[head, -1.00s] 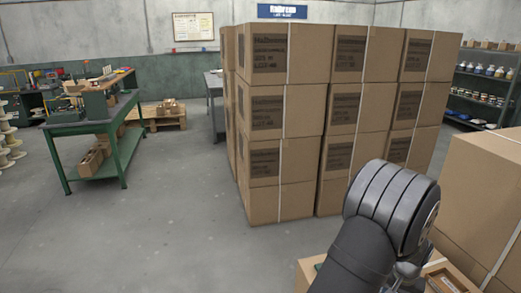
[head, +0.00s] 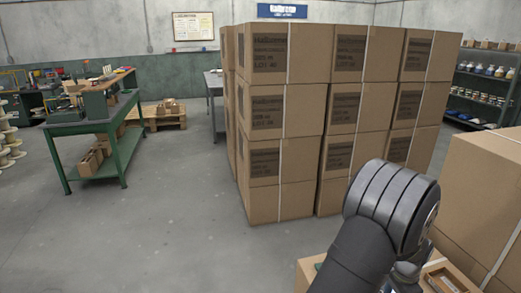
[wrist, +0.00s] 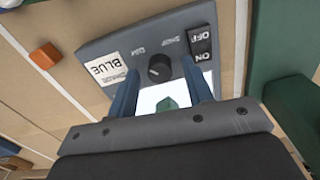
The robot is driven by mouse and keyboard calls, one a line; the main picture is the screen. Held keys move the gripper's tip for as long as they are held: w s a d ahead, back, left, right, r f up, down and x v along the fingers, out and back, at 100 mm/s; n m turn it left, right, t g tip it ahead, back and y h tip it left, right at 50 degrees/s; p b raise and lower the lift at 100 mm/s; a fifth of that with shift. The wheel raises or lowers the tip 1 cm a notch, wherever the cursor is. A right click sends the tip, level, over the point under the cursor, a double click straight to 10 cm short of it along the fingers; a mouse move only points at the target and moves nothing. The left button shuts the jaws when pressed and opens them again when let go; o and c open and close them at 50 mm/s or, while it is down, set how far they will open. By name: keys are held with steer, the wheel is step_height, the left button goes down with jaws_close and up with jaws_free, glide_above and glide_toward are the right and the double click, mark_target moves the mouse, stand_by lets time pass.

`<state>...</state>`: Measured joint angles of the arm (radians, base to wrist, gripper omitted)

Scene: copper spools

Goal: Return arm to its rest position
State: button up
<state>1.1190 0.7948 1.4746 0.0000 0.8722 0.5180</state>
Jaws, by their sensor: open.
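My gripper (wrist: 158,70) is open in the wrist view, its two blue fingers apart with nothing held between them. In the head view my dark grey arm (head: 385,215) is bent at lower right and hides the gripper.
An orange block (wrist: 45,56) lies left of the panel, and a green part (wrist: 293,105) is at right. Stacked cartons (head: 285,120) stand just beyond my arm, with another carton (head: 485,195) at right. A green workbench (head: 95,125) stands left; the floor between is clear.

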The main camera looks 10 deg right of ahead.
steer(key=shift+m, duration=0.7)
steer(key=n, duration=0.4)
steer(key=shift+n, duration=0.3)
steer(key=n, duration=0.5)
stand_by(0.3)
stand_by(0.4)
